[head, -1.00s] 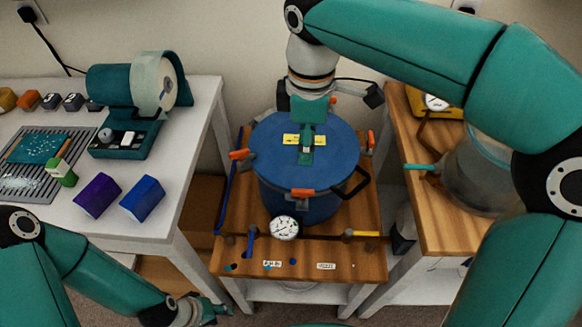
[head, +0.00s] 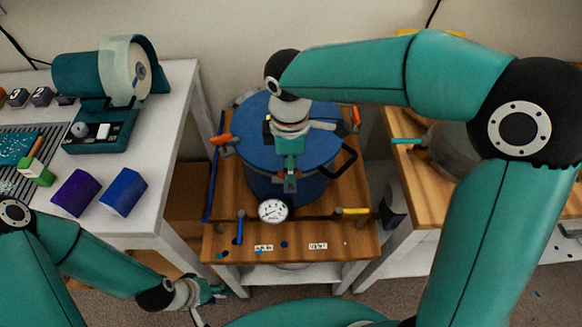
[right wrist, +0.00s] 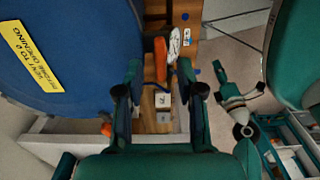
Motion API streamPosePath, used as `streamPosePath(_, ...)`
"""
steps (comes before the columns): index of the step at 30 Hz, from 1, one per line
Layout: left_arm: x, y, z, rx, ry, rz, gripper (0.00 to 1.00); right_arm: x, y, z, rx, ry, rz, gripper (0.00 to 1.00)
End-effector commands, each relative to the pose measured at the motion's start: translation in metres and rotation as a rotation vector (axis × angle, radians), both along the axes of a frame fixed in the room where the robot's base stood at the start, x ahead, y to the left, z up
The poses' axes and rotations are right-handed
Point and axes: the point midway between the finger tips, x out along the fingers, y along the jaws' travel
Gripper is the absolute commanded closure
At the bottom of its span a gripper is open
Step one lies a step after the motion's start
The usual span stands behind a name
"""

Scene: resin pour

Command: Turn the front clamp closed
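The blue pressure pot (head: 250,125) stands on a wooden-topped stand. Its front clamp has an orange handle (right wrist: 160,58), which shows between my right fingers in the right wrist view; in the head view my gripper largely hides it. My right gripper (head: 290,180) points down at the pot's front rim. Its two fingers (right wrist: 161,92) are apart, one on each side of the handle, with no clear contact. My left gripper (head: 214,293) hangs low, left of the stand, away from the pot; its opening is too small to judge.
A round dial gauge (head: 273,210) sits just in front of the pot. Orange clamps show at the pot's left (head: 221,139) and right (head: 356,116). A black pot handle (head: 347,161) and a yellow-handled valve (head: 355,211) lie to the right.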

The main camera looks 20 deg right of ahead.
Motion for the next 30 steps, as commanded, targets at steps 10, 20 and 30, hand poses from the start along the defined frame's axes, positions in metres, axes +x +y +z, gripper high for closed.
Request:
streamPosePath(10, 0.000, 0.000, 0.000, 0.000, 0.000, 0.000, 0.60, 0.000, 0.001, -0.022, 0.001, 0.000, 0.001, 0.62)
streamPosePath(20, 0.000, 0.000, 0.000, 0.000, 0.000, 0.000, 0.60, 0.000, 0.001, -0.022, 0.001, 0.000, 0.002, 0.84)
streamPosePath(30, 0.000, 0.000, 0.000, 0.000, 0.000, 0.000, 0.60, 0.000, -0.001, -0.022, 0.000, 0.000, -0.001, 1.00)
